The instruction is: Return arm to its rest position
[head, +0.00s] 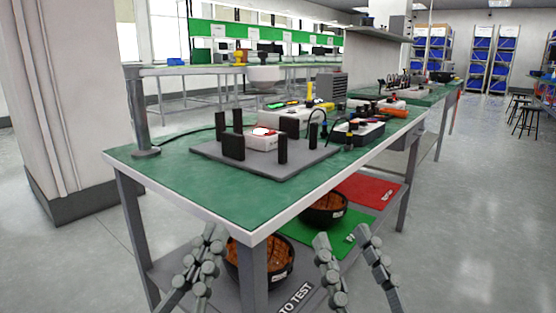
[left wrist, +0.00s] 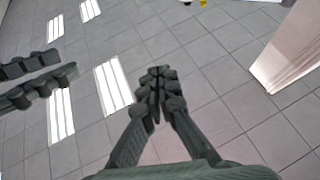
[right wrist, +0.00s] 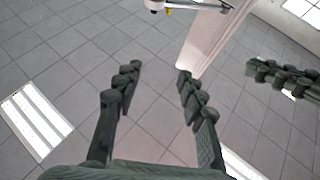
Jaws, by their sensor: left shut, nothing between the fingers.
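My left gripper (head: 212,234) is in front of the workbench's near corner in the head view, low in the picture. Its fingers meet and hold nothing; the closed fingers also show in the left wrist view (left wrist: 155,80). My right gripper (head: 342,238) is to the right of the bench corner, with its two fingers apart and nothing between them. The open fingers also show in the right wrist view (right wrist: 160,72).
The green-topped workbench (head: 178,178) stands close ahead. It carries a grey plate (head: 220,157) with black blocks and a white device (head: 262,142). Black bowls (head: 324,214) and green and red mats (head: 372,190) are on its lower shelf. The floor at right (head: 470,220) is clear.

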